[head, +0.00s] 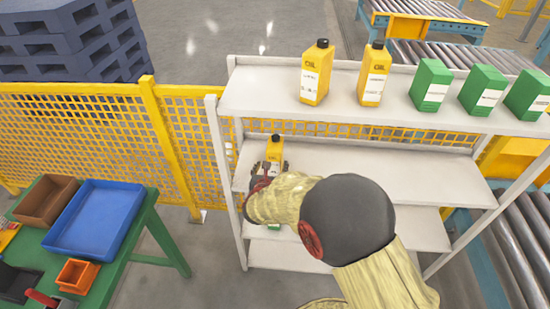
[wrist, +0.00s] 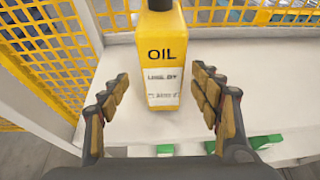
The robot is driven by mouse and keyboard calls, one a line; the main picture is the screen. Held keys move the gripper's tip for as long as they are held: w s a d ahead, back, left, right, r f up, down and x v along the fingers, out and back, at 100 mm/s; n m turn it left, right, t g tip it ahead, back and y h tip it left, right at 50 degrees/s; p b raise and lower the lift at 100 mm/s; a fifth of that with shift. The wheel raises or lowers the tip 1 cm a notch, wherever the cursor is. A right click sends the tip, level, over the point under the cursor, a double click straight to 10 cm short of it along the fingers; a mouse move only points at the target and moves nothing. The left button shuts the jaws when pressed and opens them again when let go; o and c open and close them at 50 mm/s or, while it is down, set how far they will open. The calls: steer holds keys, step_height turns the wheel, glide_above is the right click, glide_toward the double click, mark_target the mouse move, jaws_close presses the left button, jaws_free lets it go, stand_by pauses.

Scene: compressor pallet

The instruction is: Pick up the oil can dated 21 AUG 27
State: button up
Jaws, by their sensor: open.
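A yellow oil can (wrist: 162,60) with a white label stands upright on a white shelf, between and just beyond my gripper's (wrist: 158,100) two open fingers. The label's lower line, where a date would be, is too blurred to read. In the head view the same can (head: 275,149) stands on the middle shelf near its left end, with my gripper (head: 268,170) in front of it. Two more yellow oil cans, one at the left (head: 316,75) and one to its right (head: 373,76), stand on the top shelf; their label dates are unreadable.
Several green cartons (head: 430,86) stand on the top shelf (head: 260,95) at the right. The middle shelf (head: 440,185) is bare right of my arm. A yellow mesh fence (head: 90,125) runs behind. A green table (head: 150,215) with a blue tray (head: 125,200) stands at the left.

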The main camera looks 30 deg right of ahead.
steer(key=x, duration=0.2)
steer(key=b+x, duration=0.1)
steer(key=x, duration=0.1)
steer(key=b+x, duration=0.1)
steer(key=x, duration=0.2)
steer(key=shift+d+r, duration=0.25)
steer(key=shift+r, duration=0.15)
steer(key=shift+c, duration=0.3)
steer(key=c, duration=1.5)
jaws_close()
steer(key=shift+r, duration=0.2)
